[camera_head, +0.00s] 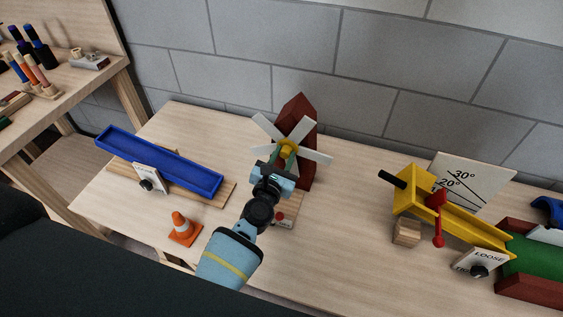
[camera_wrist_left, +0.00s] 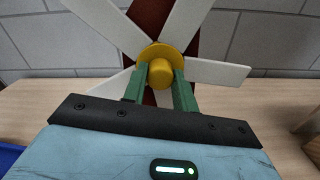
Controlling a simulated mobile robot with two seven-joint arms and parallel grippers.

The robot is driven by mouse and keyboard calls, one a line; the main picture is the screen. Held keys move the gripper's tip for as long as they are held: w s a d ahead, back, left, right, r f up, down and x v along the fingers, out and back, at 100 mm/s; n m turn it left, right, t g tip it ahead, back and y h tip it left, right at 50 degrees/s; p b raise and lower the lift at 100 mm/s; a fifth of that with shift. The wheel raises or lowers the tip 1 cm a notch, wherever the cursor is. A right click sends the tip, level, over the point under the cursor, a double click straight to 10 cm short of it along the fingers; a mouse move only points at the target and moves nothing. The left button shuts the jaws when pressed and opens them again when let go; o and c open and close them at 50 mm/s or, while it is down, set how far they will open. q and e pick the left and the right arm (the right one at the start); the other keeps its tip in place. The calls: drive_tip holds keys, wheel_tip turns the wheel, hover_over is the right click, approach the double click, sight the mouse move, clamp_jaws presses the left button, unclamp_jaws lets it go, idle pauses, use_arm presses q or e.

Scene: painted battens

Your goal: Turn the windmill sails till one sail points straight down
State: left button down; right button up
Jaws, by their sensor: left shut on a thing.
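The windmill has a dark red tower (camera_head: 306,112), white sails (camera_head: 264,128) and a yellow hub (camera_head: 288,146), and stands at the back middle of the table. My left gripper (camera_head: 285,160) is in front of it, its green fingers shut on the yellow hub knob, which also shows in the left wrist view (camera_wrist_left: 160,74). In that view sails point upper left (camera_wrist_left: 108,22), upper right (camera_wrist_left: 186,24), right (camera_wrist_left: 216,73) and lower left (camera_wrist_left: 116,83). My right gripper is not in view.
A yellow chute (camera_head: 450,222), a wooden block (camera_head: 407,231) and an angle board (camera_head: 470,182) stand right. The table between windmill and chute is clear.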

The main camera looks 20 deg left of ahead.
use_arm(q)
drive_tip(key=shift+m, duration=1)
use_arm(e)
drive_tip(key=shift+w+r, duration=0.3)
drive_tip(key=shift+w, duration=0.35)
use_arm(q)
drive_tip(key=c, duration=1.5)
unclamp_jaws()
drive_tip(key=o, duration=0.4)
drive_tip(key=shift+w, duration=0.15)
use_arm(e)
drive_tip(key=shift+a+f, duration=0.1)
use_arm(q)
drive_tip(key=s+p, duration=0.1)
drive_tip(key=s, duration=0.7)
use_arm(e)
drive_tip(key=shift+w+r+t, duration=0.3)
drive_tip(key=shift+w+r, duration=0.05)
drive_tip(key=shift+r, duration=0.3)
